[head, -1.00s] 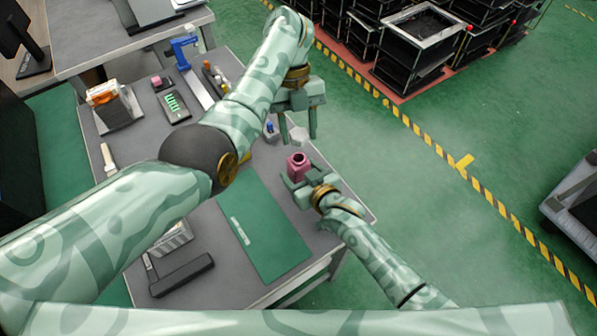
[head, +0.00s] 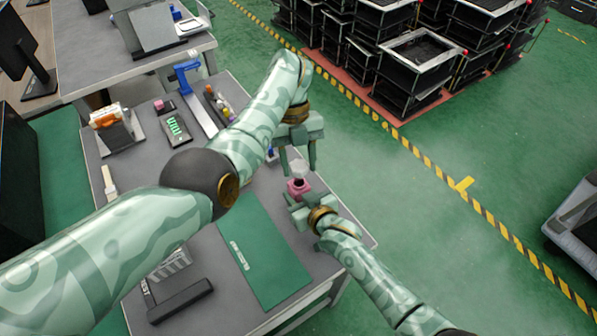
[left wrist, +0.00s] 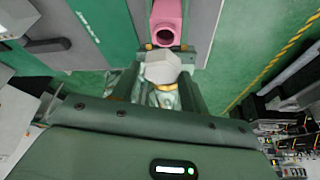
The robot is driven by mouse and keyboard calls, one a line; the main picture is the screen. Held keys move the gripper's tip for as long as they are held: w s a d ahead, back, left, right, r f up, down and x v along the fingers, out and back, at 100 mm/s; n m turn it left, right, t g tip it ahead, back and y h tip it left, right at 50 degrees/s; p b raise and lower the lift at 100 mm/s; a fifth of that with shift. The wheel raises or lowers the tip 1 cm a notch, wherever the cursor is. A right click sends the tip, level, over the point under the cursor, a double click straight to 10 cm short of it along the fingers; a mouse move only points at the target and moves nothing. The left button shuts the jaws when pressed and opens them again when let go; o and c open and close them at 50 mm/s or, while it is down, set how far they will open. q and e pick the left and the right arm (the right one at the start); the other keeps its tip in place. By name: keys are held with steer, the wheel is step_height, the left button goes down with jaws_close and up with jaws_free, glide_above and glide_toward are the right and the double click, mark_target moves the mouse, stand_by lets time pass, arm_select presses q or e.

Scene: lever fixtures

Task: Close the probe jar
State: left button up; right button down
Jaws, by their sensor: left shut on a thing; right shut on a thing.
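The pink probe jar (head: 298,187) stands upright over the right part of the table, held by my right gripper (head: 299,197). The jar (left wrist: 167,20) also shows in the left wrist view, its dark round mouth uncovered. My left gripper (head: 298,167) points down above the jar and is shut on a whitish lid (head: 299,169). The lid (left wrist: 162,67) shows between the fingers in the left wrist view, off to one side of the jar's mouth. The lid is close above the jar. I cannot tell how large the gap is.
A green mat (head: 262,250) lies on the grey table. A blue-topped stand (head: 190,85), a green-marked tray (head: 175,127) and an orange-topped box (head: 108,118) stand farther back. A black bar (head: 181,300) lies near the front. Open floor lies to the right.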

mark_target(303, 192)
arm_select(q)
steer(key=shift+a+f, duration=0.1)
steer(key=shift+f, duration=1.15)
steer(key=f+n, duration=0.1)
steer(key=n, duration=0.1)
steer(key=n+h, duration=0.1)
steer(key=n, duration=0.1)
steer(key=shift+f+t, duration=0.3)
steer(key=shift+f, duration=0.1)
steer(key=shift+f, duration=0.5)
steer(key=o, duration=0.9)
steer(key=shift+o, duration=0.2)
